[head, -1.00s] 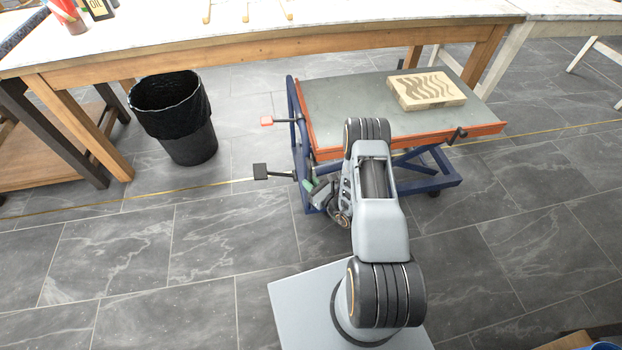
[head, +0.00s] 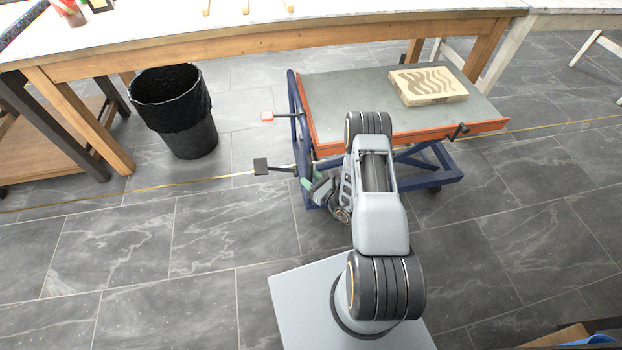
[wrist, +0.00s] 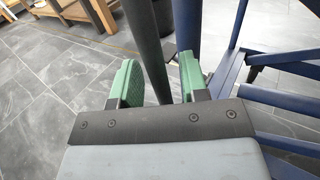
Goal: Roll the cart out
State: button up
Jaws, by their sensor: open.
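The cart (head: 398,122) has a grey top with orange edges and a blue frame with crossed legs. It stands partly under the long table. Its blue upright end frame is at the left. My gripper (head: 317,187) is low at that end, partly hidden by my arm in the head view. In the wrist view, my gripper's green fingers (wrist: 158,82) are apart, with a dark upright bar (wrist: 150,45) passing between them. I cannot tell whether either finger touches it. Blue cart frame (wrist: 226,72) lies just right of the fingers.
A carved block (head: 428,85) lies on the cart's top. A black bin (head: 190,135) stands left of the cart. The wooden table (head: 240,50) runs behind, its leg (head: 80,118) at left. A black pedal (head: 260,166) sticks out leftward.

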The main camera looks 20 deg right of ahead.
jog(key=p+v, duration=0.2)
jog(key=v, duration=1.2)
jog(key=shift+a, duration=0.1)
